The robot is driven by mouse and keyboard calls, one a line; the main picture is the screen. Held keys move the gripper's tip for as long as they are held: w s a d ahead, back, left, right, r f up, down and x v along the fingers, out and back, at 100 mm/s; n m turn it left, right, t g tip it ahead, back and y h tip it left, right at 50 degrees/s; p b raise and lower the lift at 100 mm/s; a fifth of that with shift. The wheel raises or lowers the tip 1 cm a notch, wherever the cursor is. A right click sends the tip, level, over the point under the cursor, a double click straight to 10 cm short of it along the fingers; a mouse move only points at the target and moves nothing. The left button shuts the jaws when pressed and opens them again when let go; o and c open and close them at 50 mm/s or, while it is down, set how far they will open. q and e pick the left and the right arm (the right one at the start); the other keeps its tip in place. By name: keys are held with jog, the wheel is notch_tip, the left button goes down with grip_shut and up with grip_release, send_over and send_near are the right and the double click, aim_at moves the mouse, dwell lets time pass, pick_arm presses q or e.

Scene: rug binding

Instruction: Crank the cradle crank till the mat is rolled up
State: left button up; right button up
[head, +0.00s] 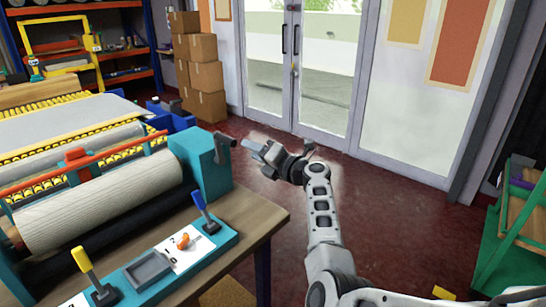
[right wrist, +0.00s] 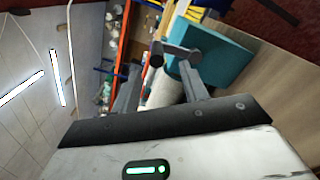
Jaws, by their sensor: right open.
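The cradle crank (head: 222,146) is a dark grey arm with a grip, on the right side of the teal end housing (head: 203,165). In the right wrist view the crank (right wrist: 174,52) shows just beyond my fingertips. My right gripper (head: 256,149) is open and empty, a little to the right of the crank and apart from it. Its two fingers also show in the right wrist view (right wrist: 162,85). A grey mat (head: 60,124) lies on the yellow roller table. A pale ribbed roll (head: 105,198) lies in the cradle in front. My left gripper is out of view.
A wooden bench (head: 250,215) carries a panel with a blue lever (head: 202,208), a yellow lever (head: 85,262) and an orange knob (head: 184,241). Cardboard boxes (head: 205,77) stand behind. A green rack (head: 510,240) is at right. Open red floor lies beyond my right arm.

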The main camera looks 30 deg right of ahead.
jog(key=v, duration=0.6)
